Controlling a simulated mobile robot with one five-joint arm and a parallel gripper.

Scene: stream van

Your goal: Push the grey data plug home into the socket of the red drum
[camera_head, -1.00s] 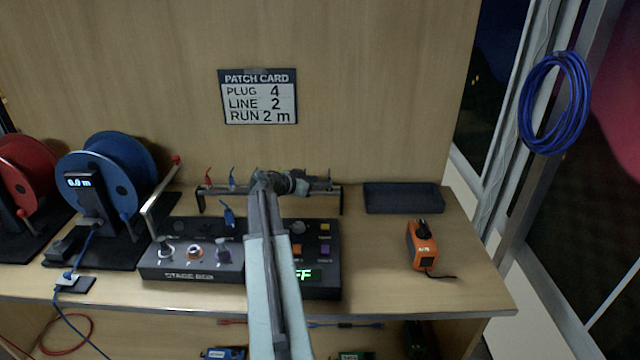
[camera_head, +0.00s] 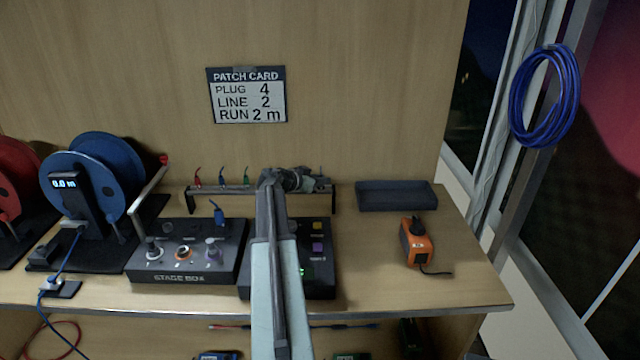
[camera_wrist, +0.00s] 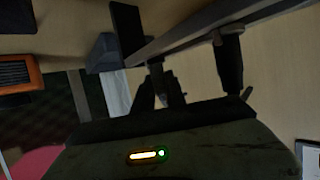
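The red drum (camera_head: 12,185) stands at the far left of the bench, cut off by the head picture's edge; I cannot make out its socket. A rack (camera_head: 262,192) carries several plugs with coloured tails. My gripper (camera_head: 308,180) is at the rack's right part in the head view and covers what hangs there. In the wrist view my gripper's dark fingers (camera_wrist: 166,92) are just below the rack bar, with a small dark piece between them that may be a plug. Another dark plug (camera_wrist: 230,62) hangs to their right. I cannot tell which plug is the grey one.
A blue drum (camera_head: 105,170) with a 0.0 m counter stands beside the red one. A stage box (camera_head: 180,277) with several knobs sits in front of the rack. An empty-looking dark tray (camera_head: 397,196) and an orange device (camera_head: 416,242) are at right. Bare bench lies around them.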

